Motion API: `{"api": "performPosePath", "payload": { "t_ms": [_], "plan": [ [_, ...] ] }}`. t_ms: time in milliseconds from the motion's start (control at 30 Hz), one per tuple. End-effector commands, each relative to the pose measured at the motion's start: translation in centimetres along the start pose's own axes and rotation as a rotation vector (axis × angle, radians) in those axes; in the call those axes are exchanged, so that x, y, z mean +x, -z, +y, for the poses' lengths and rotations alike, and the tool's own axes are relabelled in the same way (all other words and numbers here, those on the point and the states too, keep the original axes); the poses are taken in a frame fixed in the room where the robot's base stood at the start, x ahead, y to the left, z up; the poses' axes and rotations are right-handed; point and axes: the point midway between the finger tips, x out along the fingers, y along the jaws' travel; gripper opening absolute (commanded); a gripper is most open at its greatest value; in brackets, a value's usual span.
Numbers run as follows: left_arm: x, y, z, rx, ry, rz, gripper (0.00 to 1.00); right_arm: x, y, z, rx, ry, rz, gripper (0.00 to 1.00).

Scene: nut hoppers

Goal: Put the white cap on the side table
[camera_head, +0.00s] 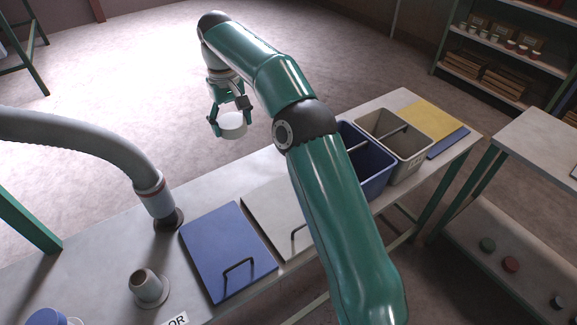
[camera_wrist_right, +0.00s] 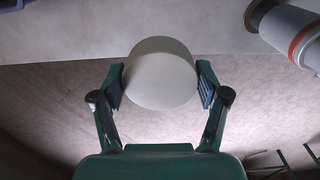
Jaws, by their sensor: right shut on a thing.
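The white cap (camera_head: 233,124) is a short round cylinder held in the air, seen near the back edge of the long bench in the head view. My right gripper (camera_head: 228,116) is shut on it, with one finger on each side. In the right wrist view the white cap (camera_wrist_right: 160,73) sits between the two fingertips of my right gripper (camera_wrist_right: 160,84). A side table (camera_head: 535,160) with a pale top and green legs stands at the right edge of the head view, well apart from the cap. My left gripper is not in view.
The long bench (camera_head: 95,255) holds a blue lid (camera_head: 222,245), a pale lid (camera_head: 265,215), a blue bin (camera_head: 377,180), a beige bin (camera_head: 412,155) and a yellow panel (camera_head: 425,118).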

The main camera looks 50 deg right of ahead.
Motion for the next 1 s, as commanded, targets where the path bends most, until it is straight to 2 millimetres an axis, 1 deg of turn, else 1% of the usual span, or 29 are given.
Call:
{"api": "performPosePath", "payload": {
  "t_ms": [67, 167, 267, 367, 600, 700, 800, 933, 1000],
  "plan": [
    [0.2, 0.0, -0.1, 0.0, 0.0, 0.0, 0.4, 0.4, 0.0, 0.0, 0.0, 0.0, -0.001, 0.51],
    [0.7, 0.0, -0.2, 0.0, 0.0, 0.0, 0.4, 1.6, 0.0, 0.0, 0.0, 0.0, -0.002, 0.51],
    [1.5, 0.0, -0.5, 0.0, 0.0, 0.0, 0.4, 3.8, -0.1, 0.0, -0.001, 0.0, -0.006, 0.51],
    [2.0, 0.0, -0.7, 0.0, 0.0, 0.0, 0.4, 6.4, -0.1, 0.0, -0.001, 0.0, -0.006, 0.51],
    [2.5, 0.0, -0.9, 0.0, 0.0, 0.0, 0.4, 12.4, -0.1, -0.1, -0.002, 0.0, -0.006, 0.51],
    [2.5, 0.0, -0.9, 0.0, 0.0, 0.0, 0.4, 14.2, 0.0, -0.2, -0.002, 0.001, -0.003, 0.51],
    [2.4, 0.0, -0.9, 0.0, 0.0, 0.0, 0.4, 15.3, 0.0, -0.2, -0.001, 0.0, -0.001, 0.51],
    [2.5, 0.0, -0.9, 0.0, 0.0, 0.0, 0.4, 16.1, 0.0, -0.2, -0.001, 0.0, -0.001, 0.51],
    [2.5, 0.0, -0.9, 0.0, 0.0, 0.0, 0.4, 16.8, 0.0, -0.2, -0.002, 0.0, -0.003, 0.51]
  ]
}}
